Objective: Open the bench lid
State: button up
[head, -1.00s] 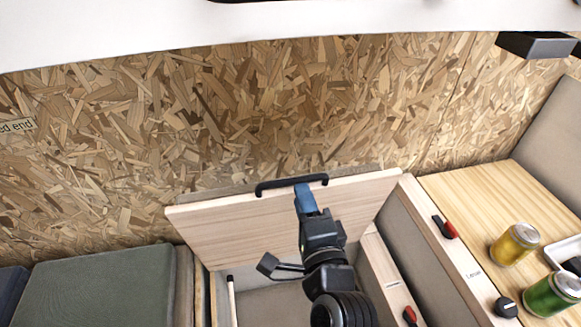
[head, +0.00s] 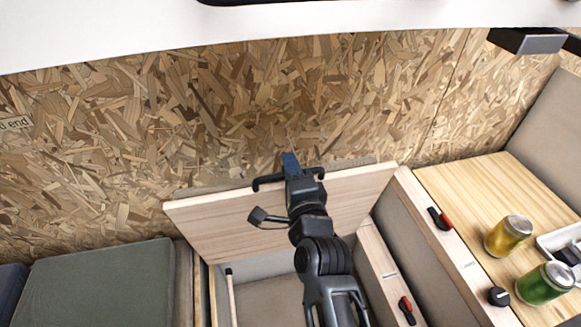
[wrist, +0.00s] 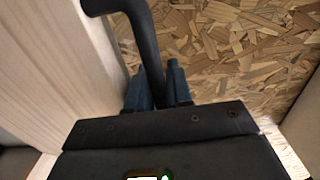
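The bench lid (head: 235,220) is a pale wood panel raised steeply, its upper edge near the chipboard wall in the head view. Its inner side also shows at the left of the wrist view (wrist: 50,60). A black bar handle (head: 268,181) sits at the lid's upper edge; in the wrist view the handle (wrist: 142,30) runs down between my fingers. My gripper (head: 291,163) is at the handle, its blue fingers (wrist: 157,85) close on either side of the bar, which fills the gap. The gripper hides the handle's middle in the head view.
The bench opening (head: 260,268) under the lid is exposed. A green cushion (head: 100,285) lies left. At right, a wooden counter (head: 470,190) holds a yellow can (head: 508,236), a green can (head: 544,284) and a tray (head: 550,243). The chipboard wall (head: 230,110) stands close behind.

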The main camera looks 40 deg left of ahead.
grip_shut()
jog(key=shift+f, duration=0.1)
